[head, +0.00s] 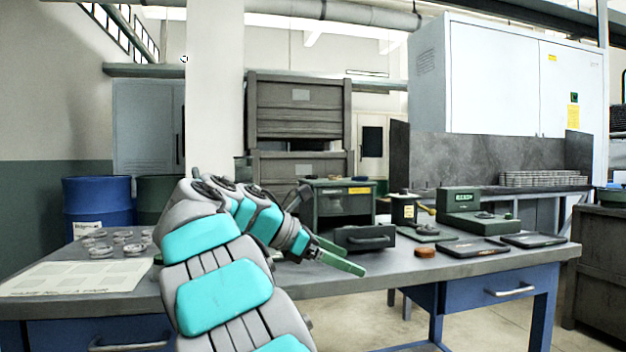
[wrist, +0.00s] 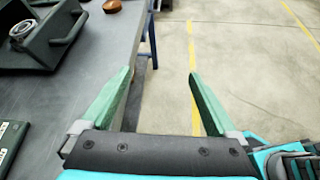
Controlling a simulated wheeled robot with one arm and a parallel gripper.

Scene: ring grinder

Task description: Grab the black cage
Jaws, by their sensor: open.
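No thing in either view can be told for certain as a black cage. A dark drawer (head: 365,238) with a bar handle stands pulled out of a green cabinet (head: 338,205) on the bench. The drawer also shows at the upper left of the wrist view (wrist: 66,40), with a grey metal ring (wrist: 22,31) inside. My gripper (head: 350,258) has green fingers and reaches over the bench's front edge, in front of the drawer. In the wrist view its fingers (wrist: 162,73) are wide apart, with nothing between them. The drawer lies left of the fingers there.
The grey bench (head: 440,268) holds a brown puck (head: 425,252), which also shows in the wrist view (wrist: 112,6). Black trays (head: 472,251) and a green machine (head: 475,215) stand to the right. Several metal rings (head: 102,251) and a pale sheet (head: 75,278) lie at left.

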